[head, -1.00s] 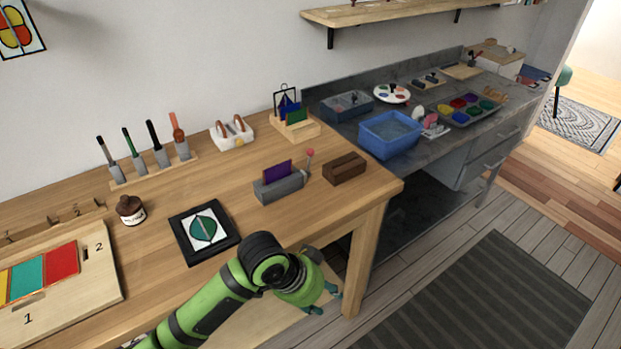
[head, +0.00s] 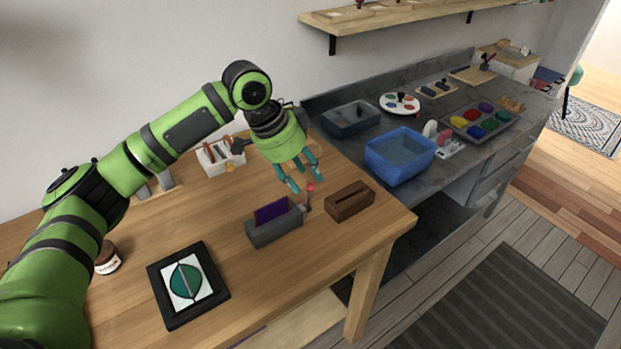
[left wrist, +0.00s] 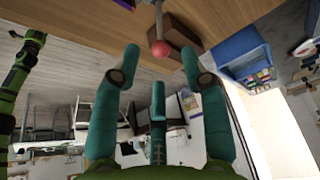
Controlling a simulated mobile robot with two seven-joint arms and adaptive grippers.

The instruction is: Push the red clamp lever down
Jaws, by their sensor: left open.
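The clamp lever (head: 309,196) stands up with a red ball at its top, at the right end of a grey clamp block (head: 274,228) on the wooden table. A purple piece (head: 271,210) stands in the clamp's slot. My left gripper (head: 303,184) is open and empty, its teal fingers pointing down close to the red ball. In the left wrist view the red ball (left wrist: 160,48) shows just beyond the spread fingertips (left wrist: 165,60), between them. I cannot tell whether a finger touches it. My right gripper is not in view.
A brown slotted block (head: 350,202) stands right of the clamp. A black-framed picture (head: 159,293) lies to the left. A blue basin (head: 372,156) sits on the grey counter behind. The table front is clear.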

